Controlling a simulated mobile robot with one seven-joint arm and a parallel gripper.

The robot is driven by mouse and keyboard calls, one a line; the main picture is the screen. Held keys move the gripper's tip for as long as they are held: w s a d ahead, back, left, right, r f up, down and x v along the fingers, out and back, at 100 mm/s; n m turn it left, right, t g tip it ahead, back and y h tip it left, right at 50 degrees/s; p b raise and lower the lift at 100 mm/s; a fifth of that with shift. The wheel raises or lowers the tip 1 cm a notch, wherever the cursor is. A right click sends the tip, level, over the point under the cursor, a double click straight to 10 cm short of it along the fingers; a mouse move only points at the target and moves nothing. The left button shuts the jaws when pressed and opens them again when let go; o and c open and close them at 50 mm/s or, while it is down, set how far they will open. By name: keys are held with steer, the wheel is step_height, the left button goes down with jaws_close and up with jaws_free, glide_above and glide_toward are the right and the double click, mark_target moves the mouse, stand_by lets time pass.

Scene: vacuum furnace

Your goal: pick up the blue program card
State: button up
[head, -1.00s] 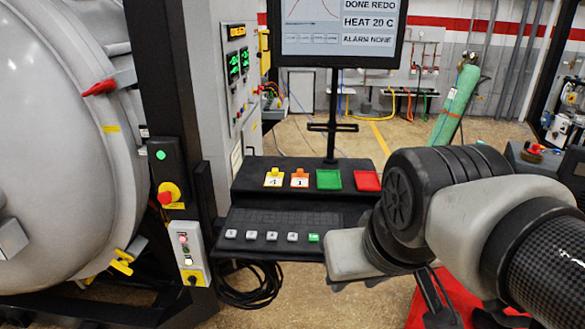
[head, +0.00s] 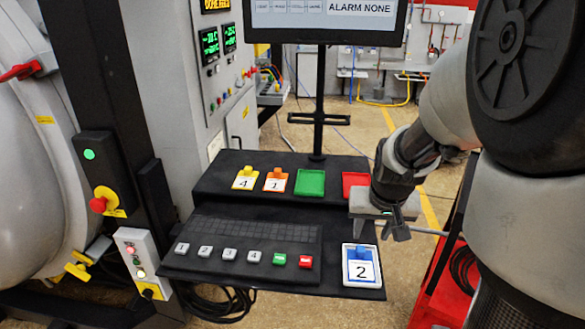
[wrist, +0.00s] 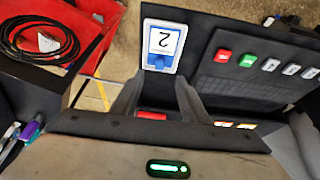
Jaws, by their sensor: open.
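The blue program card (head: 361,270) has a white label with the number 2 and a blue tab at its far end. It lies in a white-rimmed holder at the right end of the lower black shelf. In the wrist view the card (wrist: 163,42) shows upside down, just past the fingertips. My gripper (head: 392,232) is above and slightly behind the card, to its right in the head view. In the wrist view my gripper (wrist: 158,88) has its two fingers apart, with nothing between them but background. The gripper does not touch the card.
A yellow card 4 (head: 245,179) and an orange card 1 (head: 276,181) sit on the upper shelf, beside green (head: 310,183) and red (head: 355,180) trays. Numbered, green and red buttons (head: 254,257) line the lower shelf. A monitor post (head: 319,100) stands behind.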

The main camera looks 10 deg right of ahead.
glide_toward(361, 252)
step_height(361, 252, down, 2)
steer(key=shift+w+d+f+b, duration=0.1)
steer(key=shift+f+b, duration=0.05)
steer(key=shift+b, duration=0.15)
steer(key=shift+w+x, duration=0.15)
steer(key=shift+x, duration=1.4)
steer(key=shift+w+x, duration=0.1)
steer(key=shift+x, duration=1.45)
jaws_close()
